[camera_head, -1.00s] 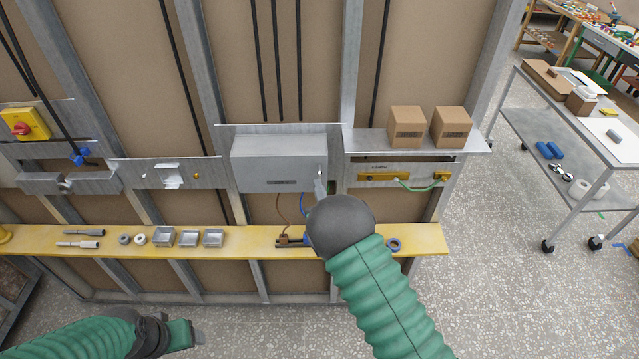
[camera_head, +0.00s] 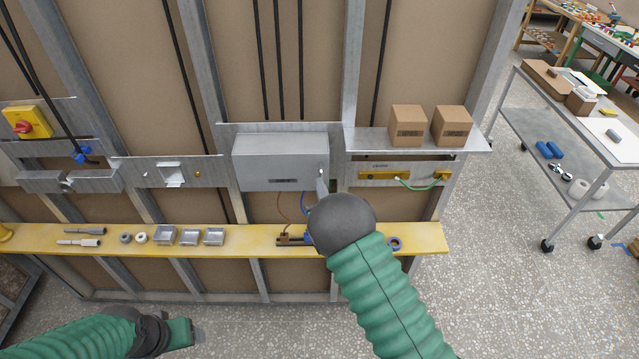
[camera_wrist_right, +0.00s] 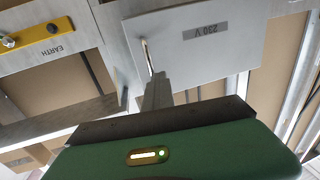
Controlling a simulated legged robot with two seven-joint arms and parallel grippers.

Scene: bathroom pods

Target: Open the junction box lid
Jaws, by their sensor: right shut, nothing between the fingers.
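The grey junction box (camera_head: 280,158) is mounted on the metal frame at the middle of the head view, with its lid shut. In the right wrist view the box front (camera_wrist_right: 205,45) carries a "230 V" label, and a slim metal handle (camera_wrist_right: 147,56) stands near its edge. My right gripper (camera_head: 322,178) is shut and empty at the box's lower right corner. Its fingertips (camera_wrist_right: 158,78) are at the handle's end; whether they touch it I cannot tell. My left gripper (camera_head: 192,332) is low at the left, away from the box; its fingers are not clear.
A yellow ledge (camera_head: 120,240) below holds small metal boxes (camera_head: 189,237), rings and tools. A shelf (camera_head: 372,140) right of the box carries two cardboard boxes (camera_head: 408,125). Below it is a yellow earth bar (camera_head: 385,176) with a green wire. A trolley (camera_head: 560,120) stands at the right.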

